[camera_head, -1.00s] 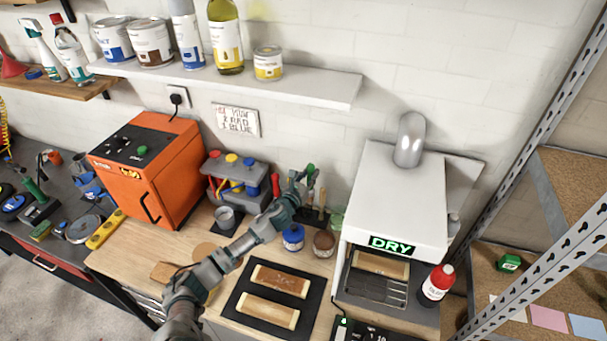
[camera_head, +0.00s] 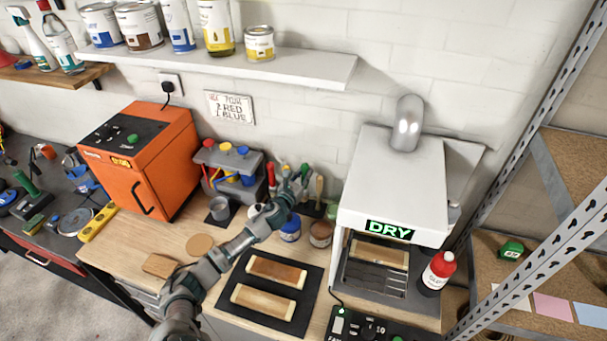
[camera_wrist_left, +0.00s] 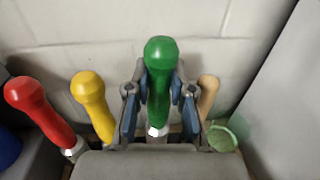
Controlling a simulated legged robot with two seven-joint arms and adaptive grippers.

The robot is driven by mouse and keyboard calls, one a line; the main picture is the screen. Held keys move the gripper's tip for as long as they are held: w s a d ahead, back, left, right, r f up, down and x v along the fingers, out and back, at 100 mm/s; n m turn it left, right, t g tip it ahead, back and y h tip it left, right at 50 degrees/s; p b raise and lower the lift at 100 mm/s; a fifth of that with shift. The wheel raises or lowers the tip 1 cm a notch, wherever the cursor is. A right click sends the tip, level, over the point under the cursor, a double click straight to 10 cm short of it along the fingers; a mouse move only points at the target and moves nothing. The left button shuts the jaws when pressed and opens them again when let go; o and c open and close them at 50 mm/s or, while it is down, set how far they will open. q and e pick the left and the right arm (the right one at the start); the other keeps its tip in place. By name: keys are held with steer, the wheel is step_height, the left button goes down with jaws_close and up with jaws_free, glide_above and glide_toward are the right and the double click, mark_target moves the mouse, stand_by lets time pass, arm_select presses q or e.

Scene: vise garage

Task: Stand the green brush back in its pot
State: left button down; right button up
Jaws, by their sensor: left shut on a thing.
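The green brush (camera_wrist_left: 159,75) stands upright, handle up, between the two fingers of my left gripper (camera_wrist_left: 157,100) in the left wrist view. The fingers are shut on its handle. In the head view my left gripper (camera_head: 291,188) is at the back of the bench, in front of the wall, and the green handle top (camera_head: 304,169) shows there. The brush's lower end and its pot are hidden behind the gripper. A red handle (camera_wrist_left: 38,108) and a yellow handle (camera_wrist_left: 92,105) stand to the left, and a wooden handle (camera_wrist_left: 208,95) to the right. My right gripper is not in view.
A white dryer box (camera_head: 395,185) marked DRY stands close on the right. A grey rack (camera_head: 232,170) with coloured tools and an orange machine (camera_head: 145,160) stand left. Blue (camera_head: 290,229) and brown (camera_head: 320,233) jars sit in front. A dark mat (camera_head: 272,285) holds two wooden pieces.

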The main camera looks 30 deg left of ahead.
arm_select(q)
steer(key=c, duration=1.1)
jaws_free()
steer(key=shift+d, duration=0.1)
steer(key=shift+o, duration=0.8)
steer(key=shift+a+f, duration=0.1)
steer(key=shift+a, duration=0.35)
steer(key=shift+a+f, duration=0.15)
steer(key=shift+a, duration=0.25)
steer(key=s, duration=0.8)
steer(key=s+d, duration=0.1)
steer(key=s, duration=0.3)
steer(key=shift+a+f, duration=0.1)
steer(key=shift+a, duration=0.15)
steer(key=shift+d, duration=0.5)
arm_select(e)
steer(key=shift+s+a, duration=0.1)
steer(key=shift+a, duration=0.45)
